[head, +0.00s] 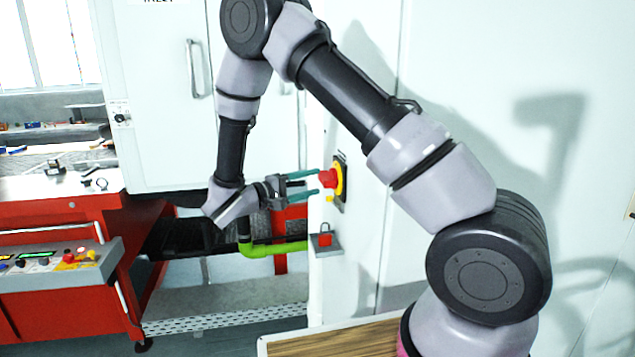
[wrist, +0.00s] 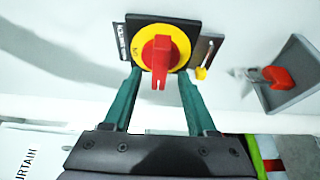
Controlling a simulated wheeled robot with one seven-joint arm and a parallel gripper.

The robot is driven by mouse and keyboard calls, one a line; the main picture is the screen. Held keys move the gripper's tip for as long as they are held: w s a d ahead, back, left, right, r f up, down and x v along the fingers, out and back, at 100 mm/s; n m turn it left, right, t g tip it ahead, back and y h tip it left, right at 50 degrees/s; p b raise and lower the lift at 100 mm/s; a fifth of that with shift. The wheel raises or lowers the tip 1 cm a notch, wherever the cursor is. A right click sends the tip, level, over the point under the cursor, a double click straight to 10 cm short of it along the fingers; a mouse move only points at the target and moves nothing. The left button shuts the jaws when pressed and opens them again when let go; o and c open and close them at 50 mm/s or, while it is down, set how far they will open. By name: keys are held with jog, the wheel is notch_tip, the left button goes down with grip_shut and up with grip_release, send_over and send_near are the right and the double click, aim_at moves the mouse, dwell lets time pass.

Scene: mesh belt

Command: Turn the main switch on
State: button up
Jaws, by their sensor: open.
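The main switch (head: 329,179) is a red rotary knob on a yellow disc with a dark square plate, mounted on the white cabinet's narrow face. In the wrist view, the red knob (wrist: 159,58) shows its handle pointing down the picture, toward my gripper. My gripper (head: 319,183) has two green fingers and is open, with its fingertips close to the switch. In the wrist view, the fingers (wrist: 158,85) stand on either side of the knob's handle. I cannot tell whether they touch it. Part of the dark plate is hidden behind the fingertips.
A small grey shelf (head: 326,246) with a red padlock (head: 325,238) sits just below the switch. A yellow tag (wrist: 201,73) hangs beside the switch plate. A red control desk (head: 60,262) with buttons stands at left. A wooden top (head: 335,343) lies in front.

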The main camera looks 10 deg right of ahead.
jog(key=shift+x, duration=1.15)
grip_shut()
